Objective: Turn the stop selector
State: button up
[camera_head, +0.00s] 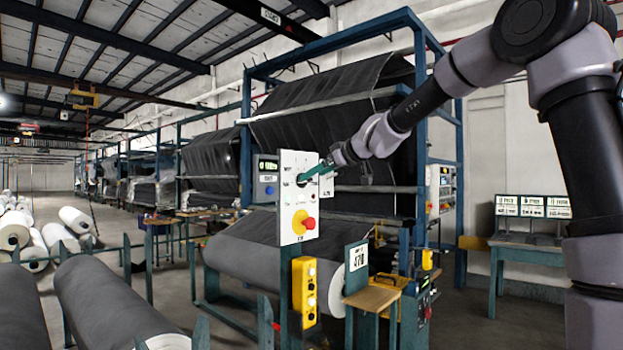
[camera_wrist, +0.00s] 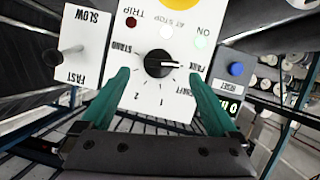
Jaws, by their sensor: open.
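The stop selector (camera_wrist: 159,64) is a round black knob with a white pointer on a white panel (camera_wrist: 147,98), in the wrist view. Its pointer points right, towards the label that reads PARK; STAND is on its left. The panel also shows in the head view (camera_head: 290,212), where my gripper (camera_head: 305,178) largely covers the knob. In the wrist view my gripper (camera_wrist: 159,76) is open, its teal fingers spread wide to the left and right of the knob, apart from it. I cannot tell how far the fingertips are from the panel.
A red stop button (camera_head: 304,222) on yellow sits low on the panel. A blue reset button (camera_wrist: 236,69) is to the right in the wrist view, a slow/fast lever (camera_wrist: 72,50) to the left. A yellow button box (camera_head: 305,290) hangs below. Grey rolls (camera_head: 105,305) lie at left.

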jog(key=shift+x, duration=1.7)
jog(key=c, duration=1.4)
